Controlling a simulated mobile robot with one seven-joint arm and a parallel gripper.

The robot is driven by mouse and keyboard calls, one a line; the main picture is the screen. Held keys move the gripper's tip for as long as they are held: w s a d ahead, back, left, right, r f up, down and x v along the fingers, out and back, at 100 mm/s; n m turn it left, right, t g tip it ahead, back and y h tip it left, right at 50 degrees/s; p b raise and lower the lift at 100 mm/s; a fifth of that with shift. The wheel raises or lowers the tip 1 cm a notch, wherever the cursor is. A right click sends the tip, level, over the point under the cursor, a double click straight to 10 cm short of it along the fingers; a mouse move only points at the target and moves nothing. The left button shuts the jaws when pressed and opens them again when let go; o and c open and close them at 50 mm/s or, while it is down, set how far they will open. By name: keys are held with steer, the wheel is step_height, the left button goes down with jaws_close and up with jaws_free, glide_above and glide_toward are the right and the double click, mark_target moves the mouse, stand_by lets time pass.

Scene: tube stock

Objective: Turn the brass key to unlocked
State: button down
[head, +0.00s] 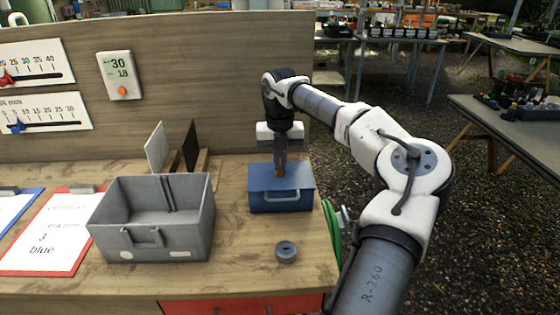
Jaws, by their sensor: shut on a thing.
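A blue box (282,198) with a pale handle on its front stands at the right end of the wooden bench. My gripper (281,172) points straight down over the top of this box. Its fingers are shut on a small brass-coloured piece at the lid, which looks like the brass key (281,174). The key is mostly hidden between the fingers, so its turn angle cannot be told.
A grey open bin (125,222) stands left of the blue box. A small dark ring (286,251) lies in front of it. Clipboards (52,235) lie at the left. A wooden back panel (200,80) rises behind the bench. Green hose (330,225) hangs at the right edge.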

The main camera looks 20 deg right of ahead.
steer(key=c, duration=1.6)
jaws_free()
step_height(320, 180, up, 14)
steer(key=b, duration=0.1)
steer(key=shift+b, duration=0.3)
steer(key=shift+f, duration=0.1)
